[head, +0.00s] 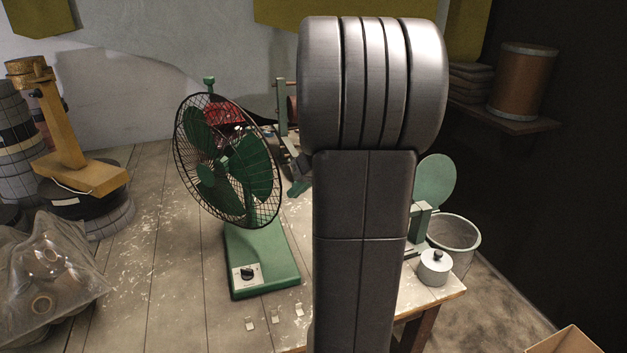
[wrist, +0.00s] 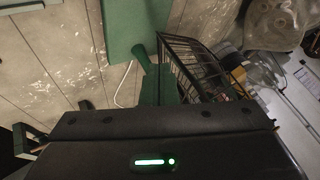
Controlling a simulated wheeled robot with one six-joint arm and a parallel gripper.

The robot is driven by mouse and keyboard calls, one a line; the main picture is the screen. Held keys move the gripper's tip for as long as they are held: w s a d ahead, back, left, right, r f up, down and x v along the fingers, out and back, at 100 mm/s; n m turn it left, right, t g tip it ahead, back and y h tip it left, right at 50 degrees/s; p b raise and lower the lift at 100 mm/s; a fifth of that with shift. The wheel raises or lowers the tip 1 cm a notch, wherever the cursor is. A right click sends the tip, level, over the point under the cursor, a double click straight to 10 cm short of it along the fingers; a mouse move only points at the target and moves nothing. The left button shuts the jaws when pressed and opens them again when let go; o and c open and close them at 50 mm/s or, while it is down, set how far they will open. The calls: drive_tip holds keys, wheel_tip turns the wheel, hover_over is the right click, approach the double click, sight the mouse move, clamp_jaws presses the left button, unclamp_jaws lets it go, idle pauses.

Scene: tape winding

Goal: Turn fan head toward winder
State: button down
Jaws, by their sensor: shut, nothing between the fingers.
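The green desk fan (head: 205,175) stands on the bench left of my arm in the head view. A green device with a round disc (head: 435,180), perhaps the winder, is partly hidden right of my arm.
A lidded metal pot (head: 434,268) sits near the bench's right edge, beside a bucket (head: 455,236). A yellow stand (head: 75,150) and a clear plastic bag (head: 45,280) are at the left. Small metal clips (head: 275,316) lie before the fan.

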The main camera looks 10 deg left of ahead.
drive_tip(key=shift+s+a, duration=0.3)
drive_tip(key=shift+a, duration=0.25)
drive_tip(key=s+a+m+b, duration=0.1)
drive_tip(key=s+a, duration=0.4)
drive_tip(key=shift+a+t, duration=0.3)
drive_tip(key=shift+t, duration=0.1)
drive_tip(key=shift+w+d+b, duration=0.1)
drive_tip(key=shift+d+b, duration=0.05)
drive_tip(key=shift+b, duration=0.15)
